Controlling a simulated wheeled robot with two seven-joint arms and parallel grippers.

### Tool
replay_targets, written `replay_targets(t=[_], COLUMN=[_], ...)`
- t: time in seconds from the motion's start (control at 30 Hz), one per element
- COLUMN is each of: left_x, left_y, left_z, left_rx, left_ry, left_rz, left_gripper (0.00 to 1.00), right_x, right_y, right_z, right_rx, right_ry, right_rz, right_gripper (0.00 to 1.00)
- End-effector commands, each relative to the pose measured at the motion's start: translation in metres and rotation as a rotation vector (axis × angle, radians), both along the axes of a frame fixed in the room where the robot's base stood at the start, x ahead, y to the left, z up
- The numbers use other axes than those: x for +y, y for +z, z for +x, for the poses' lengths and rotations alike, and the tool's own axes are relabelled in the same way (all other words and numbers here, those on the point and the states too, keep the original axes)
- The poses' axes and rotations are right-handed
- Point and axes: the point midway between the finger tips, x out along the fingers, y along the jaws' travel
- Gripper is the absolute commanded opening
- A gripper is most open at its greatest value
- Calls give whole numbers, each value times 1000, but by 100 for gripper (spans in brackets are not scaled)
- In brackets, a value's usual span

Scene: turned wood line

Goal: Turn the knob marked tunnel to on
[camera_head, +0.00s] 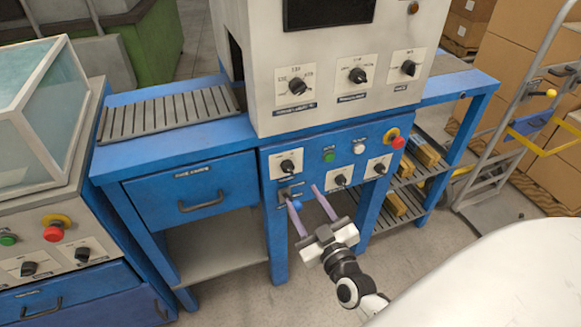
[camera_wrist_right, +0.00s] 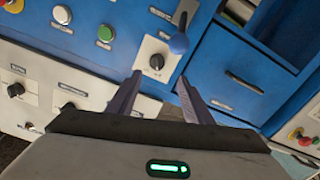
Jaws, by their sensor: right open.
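Several black knobs on white plates show, and their small labels are too blurred to tell which is marked tunnel. One knob (camera_head: 288,165) sits at the left of the blue front panel; it also shows in the right wrist view (camera_wrist_right: 156,61). My right gripper (camera_head: 301,195) is open and empty, its fingertips a little below this knob in the head view. In the wrist view the knob lies beyond the fingertips, between them and apart from them. Two more knobs, one lower (camera_head: 340,180) and one to the right (camera_head: 379,168), share the panel. My left gripper is not in view.
A blue-ended lever (camera_wrist_right: 179,42) stands out close beside the knob. Green (camera_head: 329,155), white (camera_head: 359,148) and red (camera_head: 397,141) buttons share the panel. More knobs (camera_head: 357,75) sit on the white housing above. A drawer (camera_head: 190,190) is at the left.

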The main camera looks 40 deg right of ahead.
Motion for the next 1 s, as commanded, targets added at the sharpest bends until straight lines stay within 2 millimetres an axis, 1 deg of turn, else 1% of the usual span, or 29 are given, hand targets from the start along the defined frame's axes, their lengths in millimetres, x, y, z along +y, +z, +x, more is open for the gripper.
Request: replay_targets(t=[0.03,0.17,0.4,0.5,0.6,0.73,1.0], left_x=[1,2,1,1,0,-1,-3], left_y=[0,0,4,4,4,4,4], left_z=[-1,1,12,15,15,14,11], left_rx=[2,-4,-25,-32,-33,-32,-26], left_ry=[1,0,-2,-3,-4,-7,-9], left_rz=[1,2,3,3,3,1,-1], left_gripper=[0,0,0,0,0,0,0], right_x=[-5,-11,-21,-24,-27,-28,-28], right_y=[4,4,4,3,3,3,3], right_z=[5,22,66,81,91,98,99], right_rx=[-12,-17,-15,-14,-13,-12,-11], right_ry=[-16,-20,-18,-16,-15,-16,-15], right_rz=[-7,-11,-13,-12,-12,-11,-11], right_gripper=[46,46,46,46,46,46,46])
